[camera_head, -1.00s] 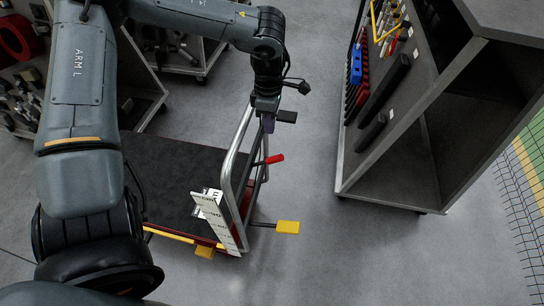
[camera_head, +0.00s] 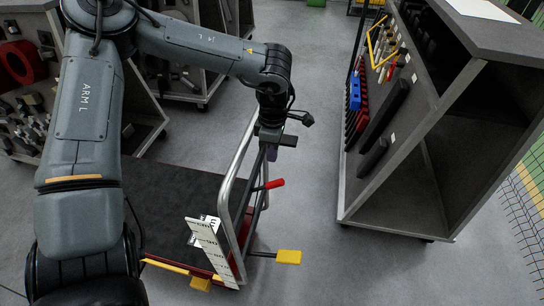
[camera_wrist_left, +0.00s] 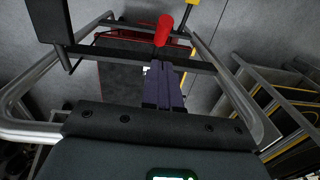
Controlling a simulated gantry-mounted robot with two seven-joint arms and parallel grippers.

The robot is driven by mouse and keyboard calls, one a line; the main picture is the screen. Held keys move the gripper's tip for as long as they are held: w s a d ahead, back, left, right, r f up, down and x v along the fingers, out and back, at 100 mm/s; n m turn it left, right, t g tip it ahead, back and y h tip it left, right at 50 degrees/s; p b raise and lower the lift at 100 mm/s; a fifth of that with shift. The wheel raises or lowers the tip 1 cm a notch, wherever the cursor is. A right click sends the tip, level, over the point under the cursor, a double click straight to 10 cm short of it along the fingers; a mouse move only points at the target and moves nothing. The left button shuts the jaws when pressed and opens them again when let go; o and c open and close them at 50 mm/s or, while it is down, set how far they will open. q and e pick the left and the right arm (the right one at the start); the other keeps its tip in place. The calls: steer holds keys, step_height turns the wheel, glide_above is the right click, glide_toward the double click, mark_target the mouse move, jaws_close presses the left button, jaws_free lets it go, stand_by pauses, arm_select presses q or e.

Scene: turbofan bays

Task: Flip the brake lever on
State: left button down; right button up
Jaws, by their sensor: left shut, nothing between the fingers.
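A lever with a red grip (camera_head: 270,184) sticks out to the right from the tubular handle frame of a cart (camera_head: 180,205). Its red grip also shows at the top of the left wrist view (camera_wrist_left: 164,30). A yellow pedal-like lever (camera_head: 288,257) sticks out lower down, and a bit of yellow shows behind the red grip in the wrist view (camera_wrist_left: 190,15). My left gripper (camera_head: 271,154) is shut and empty, pointing down just above the red grip at the handle frame. Its dark fingers (camera_wrist_left: 163,88) appear apart from the grip. My right gripper is out of view.
A white marked plate (camera_head: 212,250) stands at the cart's near end. A tool rack (camera_head: 440,130) stands to the right, with bare floor (camera_head: 315,210) between it and the cart. Other shelving (camera_head: 40,90) is at the far left.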

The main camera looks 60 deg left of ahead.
mark_target(275, 184)
arm_select(q)
steer(key=f+b, duration=0.1)
steer(key=f, duration=0.7)
steer(key=shift+s+d+f+b, duration=0.15)
steer(key=shift+s+d+b, duration=0.05)
steer(key=shift+b, duration=0.15)
steer(key=shift+f, duration=0.1)
